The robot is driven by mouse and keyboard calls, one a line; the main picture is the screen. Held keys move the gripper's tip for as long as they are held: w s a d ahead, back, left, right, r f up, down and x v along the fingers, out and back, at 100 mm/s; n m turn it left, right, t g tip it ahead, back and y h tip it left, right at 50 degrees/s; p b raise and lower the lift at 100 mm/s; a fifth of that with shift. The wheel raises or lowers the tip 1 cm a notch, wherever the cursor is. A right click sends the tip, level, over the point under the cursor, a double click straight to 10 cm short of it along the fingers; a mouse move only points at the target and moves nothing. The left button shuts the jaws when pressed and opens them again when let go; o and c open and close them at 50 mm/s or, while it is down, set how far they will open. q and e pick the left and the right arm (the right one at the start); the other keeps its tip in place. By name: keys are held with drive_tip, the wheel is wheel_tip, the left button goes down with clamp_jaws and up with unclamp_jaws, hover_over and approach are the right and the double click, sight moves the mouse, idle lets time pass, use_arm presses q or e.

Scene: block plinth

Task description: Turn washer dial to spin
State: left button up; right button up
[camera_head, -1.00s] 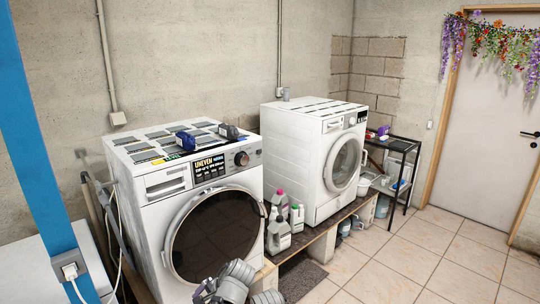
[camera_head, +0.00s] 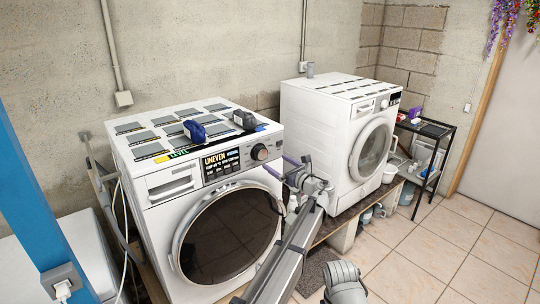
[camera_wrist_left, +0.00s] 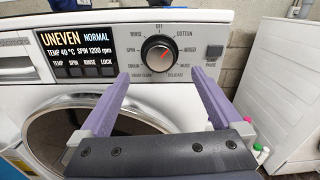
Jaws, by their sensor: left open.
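The washer (camera_head: 180,240) stands at left with a round dark door. Its dial (camera_head: 259,152) is a dark knob on the front panel, right of the display (camera_head: 221,164). The display reads UNEVEN, NORMAL. My left gripper (camera_head: 279,166) is open and empty in front of the panel, below and right of the dial. Its purple fingers (camera_wrist_left: 160,76) straddle the dial in the wrist view, apart from it. My right gripper is not visible.
A blue object (camera_head: 194,131) and a grey object (camera_head: 244,119) lie on the washer's top. A second white machine (camera_head: 325,125) stands at right on a wooden plinth. Bottles stand between the machines. Tiled floor (camera_head: 440,240) is open at right.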

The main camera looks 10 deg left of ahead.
sight(263, 154)
use_arm(q)
drive_tip(key=x, duration=0.7)
drive_tip(key=shift+w+a, duration=0.2)
drive_tip(key=shift+a, duration=0.1)
drive_tip(key=shift+c, duration=0.4)
drive_tip(key=c, duration=1.3)
drive_tip(key=shift+o, duration=0.2)
